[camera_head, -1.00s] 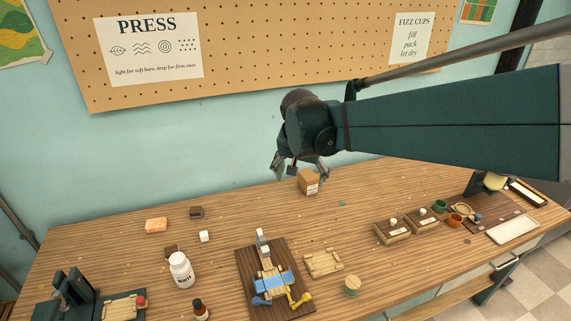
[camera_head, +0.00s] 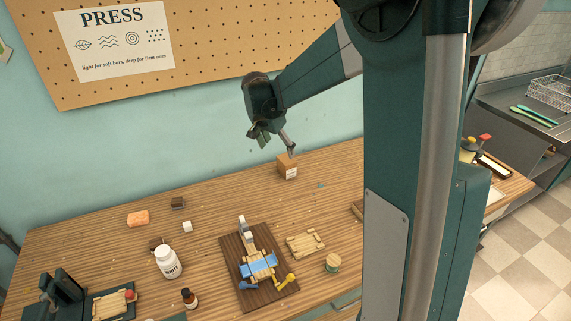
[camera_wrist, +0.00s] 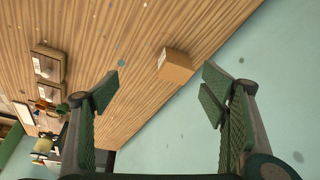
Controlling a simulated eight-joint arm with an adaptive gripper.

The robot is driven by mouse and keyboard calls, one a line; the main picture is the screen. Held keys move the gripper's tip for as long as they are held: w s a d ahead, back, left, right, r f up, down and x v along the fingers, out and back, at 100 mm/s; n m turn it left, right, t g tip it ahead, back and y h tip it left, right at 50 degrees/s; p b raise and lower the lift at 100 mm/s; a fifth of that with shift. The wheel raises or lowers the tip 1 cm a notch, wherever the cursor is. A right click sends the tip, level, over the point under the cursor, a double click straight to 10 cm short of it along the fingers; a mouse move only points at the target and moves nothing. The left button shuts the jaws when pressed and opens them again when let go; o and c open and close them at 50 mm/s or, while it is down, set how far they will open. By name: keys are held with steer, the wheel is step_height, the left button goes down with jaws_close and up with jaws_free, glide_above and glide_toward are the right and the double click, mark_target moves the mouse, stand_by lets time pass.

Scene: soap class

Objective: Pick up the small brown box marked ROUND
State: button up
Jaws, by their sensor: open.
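The small brown box (camera_head: 285,165) stands on the wooden table near its back edge by the wall, with a white label on its front face. The label's wording is too small to read. The box also shows in the wrist view (camera_wrist: 175,67), ahead of the fingers and between their lines, with bare table around it. My gripper (camera_head: 275,147) is open and empty, above and slightly left of the box in the head view. In the wrist view, its green padded fingers (camera_wrist: 158,93) are spread wide and apart from the box.
The wooden table (camera_head: 215,260) is bare left of the box. An orange bar (camera_head: 138,218), dark blocks, a white cube (camera_head: 187,226), a white bottle (camera_head: 168,262) and a press board (camera_head: 230,262) stand further forward. My arm hides the table's right part.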

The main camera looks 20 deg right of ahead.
mark_target(285, 160)
steer(key=w+d+f+m+p, duration=0.1)
steer(key=w+f, duration=0.2)
steer(key=w+d+f+m+g, duration=0.1)
steer(key=w+d+f+m, duration=0.1)
steer(key=w+f, duration=0.1)
steer(key=w+d+f+m+h+p, duration=0.1)
steer(key=w+d+f, duration=0.1)
steer(key=w+f, duration=0.2)
steer(key=shift+d+f+m+g+p, duration=0.2)
steer(key=shift+f+m+g+p, duration=0.15)
steer(key=shift+f, duration=0.2)
steer(key=shift+x, duration=1.3)
steer(key=shift+b+x, duration=0.35)
steer(key=shift+x, duration=2.25)
steer(key=shift+d, duration=0.1)
steer(key=c, duration=1.1)
